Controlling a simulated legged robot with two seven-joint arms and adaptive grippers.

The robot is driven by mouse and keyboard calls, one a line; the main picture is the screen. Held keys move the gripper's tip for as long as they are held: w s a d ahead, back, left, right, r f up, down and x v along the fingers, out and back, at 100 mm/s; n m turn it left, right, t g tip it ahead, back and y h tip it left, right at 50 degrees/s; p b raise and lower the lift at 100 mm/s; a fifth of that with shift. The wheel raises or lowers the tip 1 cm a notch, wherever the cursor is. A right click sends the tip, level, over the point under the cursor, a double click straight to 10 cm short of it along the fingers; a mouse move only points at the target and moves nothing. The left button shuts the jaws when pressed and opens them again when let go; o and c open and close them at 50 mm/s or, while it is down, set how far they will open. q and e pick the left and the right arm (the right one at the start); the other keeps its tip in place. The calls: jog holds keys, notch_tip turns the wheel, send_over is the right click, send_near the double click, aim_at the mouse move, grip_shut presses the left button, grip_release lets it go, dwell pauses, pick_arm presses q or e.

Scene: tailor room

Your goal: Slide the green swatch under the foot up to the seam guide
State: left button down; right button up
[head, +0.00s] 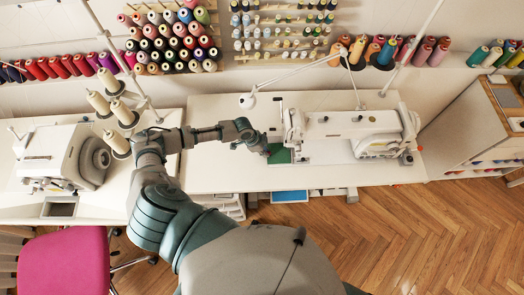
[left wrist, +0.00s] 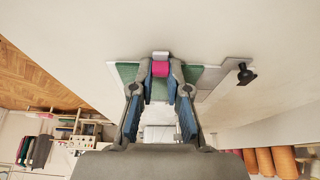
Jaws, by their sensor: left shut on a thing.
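The green swatch (head: 283,156) lies flat on the white table, at the left end of the white sewing machine (head: 345,128). It shows on both sides of my gripper in the left wrist view (left wrist: 127,72). My left gripper (head: 266,151) is over the swatch, its blue-padded fingers shut on a small pink block (left wrist: 160,69) that sits over the cloth. A small white piece is just beyond the block. A grey plate (left wrist: 228,75) with a black knob (left wrist: 245,74) is to the right there. I cannot make out the foot or seam guide clearly. My right gripper is out of view.
Another white machine (head: 65,155) and cream thread cones (head: 112,108) stand on the left. Thread spools line the wall behind. A pink chair (head: 65,265) is at lower left. The white table (head: 220,170) is clear in front of my left arm.

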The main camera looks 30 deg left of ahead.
pick_arm(q)
jog(key=shift+w, duration=0.1)
jog(key=shift+d, duration=0.15)
dwell(0.3)
jog(key=shift+d+p, duration=0.15)
jog(key=shift+p, duration=0.2)
jog(key=c, duration=1.1)
grip_release()
jog(key=v, duration=1.2)
jog(key=shift+f, duration=0.1)
